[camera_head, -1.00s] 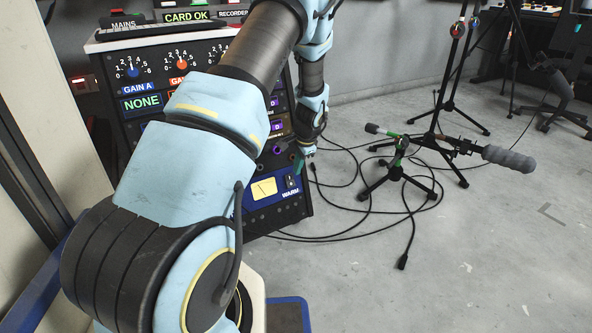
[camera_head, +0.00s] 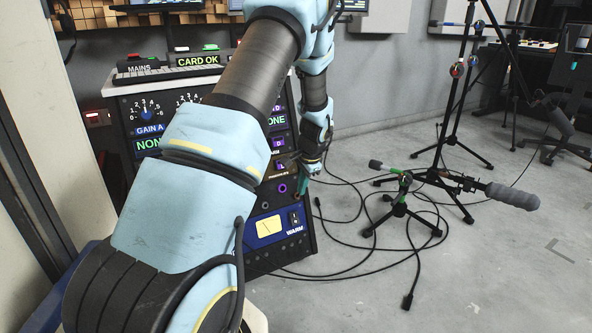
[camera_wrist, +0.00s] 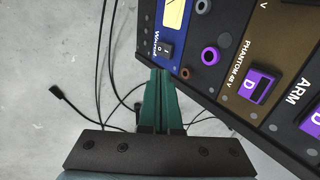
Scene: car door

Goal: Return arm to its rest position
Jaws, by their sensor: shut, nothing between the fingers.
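My arm reaches forward from the bottom left of the head view, across the front of the audio rack (camera_head: 290,262), with the forearm hanging down at the rack's right side. My gripper (camera_head: 303,190) points down beside the rack's front panel, its green fingers small in this view. In the wrist view the green fingers of my gripper (camera_wrist: 160,82) lie together, shut and empty. They are close to the rack panel (camera_wrist: 225,70), near the meter and a small switch. I cannot tell whether they touch it. My arm hides part of the rack's front.
A small tripod (camera_head: 402,205) with a grey microphone (camera_head: 511,196) stands right of the rack. Black cables (camera_head: 345,240) lie on the floor between them. A taller stand (camera_head: 452,110) is behind. The floor at the lower right is clear.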

